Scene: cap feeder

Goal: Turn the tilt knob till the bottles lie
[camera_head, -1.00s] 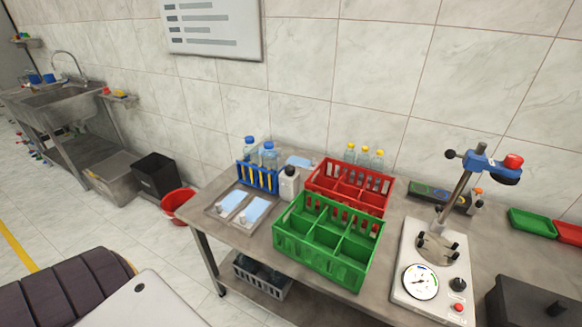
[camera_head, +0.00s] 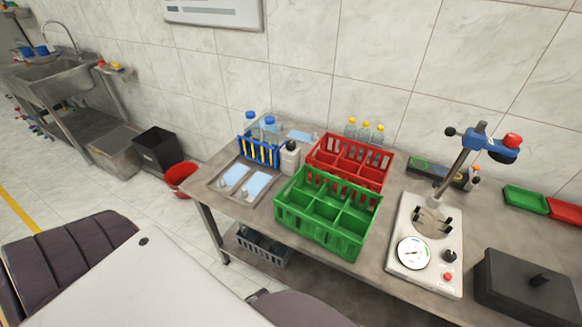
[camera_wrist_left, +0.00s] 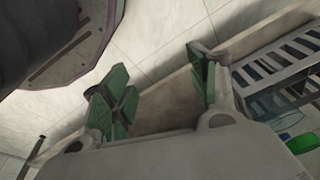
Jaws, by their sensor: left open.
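In the head view, a stand device (camera_head: 408,276) with a round white dial is at the right of the bench. A black knob (camera_head: 450,256) sits beside the dial, and another black knob (camera_head: 451,131) is on its blue head. I cannot tell which is the tilt knob. Blue-capped bottles (camera_head: 270,129) stand upright by the blue rack. Yellow-capped bottles (camera_head: 364,131) stand upright behind the red crate. My left gripper (camera_wrist_left: 161,88) shows only in the left wrist view, open with green pads apart and nothing between them. My right gripper is out of view.
A green crate (camera_head: 327,249) and a red crate (camera_head: 320,149) fill the bench middle. A dark box (camera_head: 520,287) stands right of the device. Small green (camera_head: 525,198) and red trays lie at the back right. A grey basket (camera_head: 262,250) is below the bench.

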